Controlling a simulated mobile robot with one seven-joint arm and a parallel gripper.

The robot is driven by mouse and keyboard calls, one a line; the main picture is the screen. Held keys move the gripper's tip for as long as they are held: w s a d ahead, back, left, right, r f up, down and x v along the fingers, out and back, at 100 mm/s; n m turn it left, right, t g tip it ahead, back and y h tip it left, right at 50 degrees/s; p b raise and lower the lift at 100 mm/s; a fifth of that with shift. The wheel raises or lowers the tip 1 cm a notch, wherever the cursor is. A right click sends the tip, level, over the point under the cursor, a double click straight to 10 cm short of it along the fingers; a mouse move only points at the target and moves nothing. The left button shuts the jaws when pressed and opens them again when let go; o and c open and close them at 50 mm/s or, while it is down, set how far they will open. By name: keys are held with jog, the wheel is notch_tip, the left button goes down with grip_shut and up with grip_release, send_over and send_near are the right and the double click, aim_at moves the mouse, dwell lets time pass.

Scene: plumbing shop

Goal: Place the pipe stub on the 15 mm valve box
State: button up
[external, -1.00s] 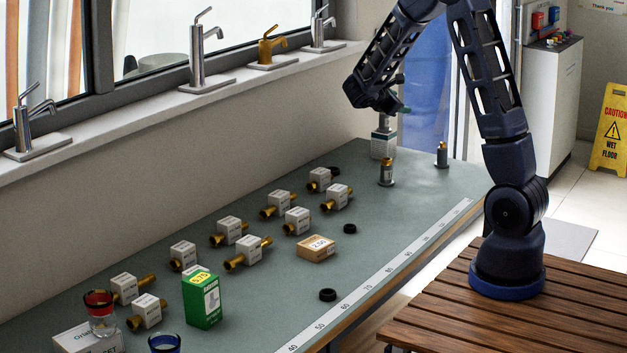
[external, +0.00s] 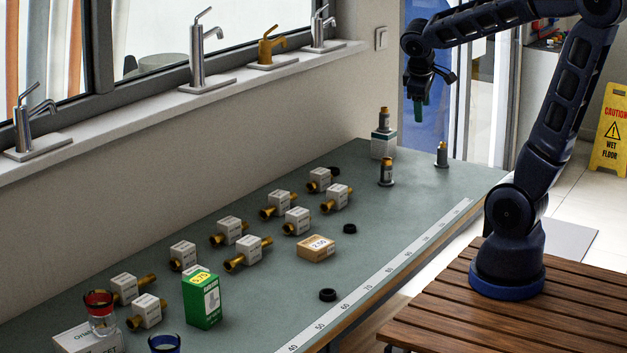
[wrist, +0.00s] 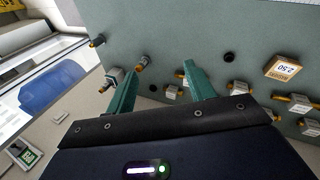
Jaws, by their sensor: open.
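A small grey pipe stub with a brass-coloured band (external: 384,118) stands upright on a white box with a green band (external: 383,145) at the far end of the bench. The box's print is too small to read. The stub and box also show beside my left finger in the wrist view, the stub (wrist: 109,82) seen from above. My gripper (external: 420,103) is open and empty, above and to the right of the stub, clear of it. Its green fingers (wrist: 158,70) are spread in the wrist view with nothing between them.
Two similar stubs stand on the bench, one in front of the box (external: 386,172) and one to its right (external: 441,155). Several brass valves with white blocks, a tan box (external: 316,248) and a green box (external: 202,300) stand nearer. Bare bench lies around the right stub.

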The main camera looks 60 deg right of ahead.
jog(key=s+a+r+m+t+y, duration=0.2)
jog(key=s+a+t+y, duration=0.1)
jog(key=s+a, duration=0.5)
jog(key=a+y, duration=0.1)
jog(key=a, duration=0.2)
jog(key=shift+s+a+y, duration=0.2)
jog(key=shift+a+y, duration=0.1)
jog(key=shift+a, duration=0.1)
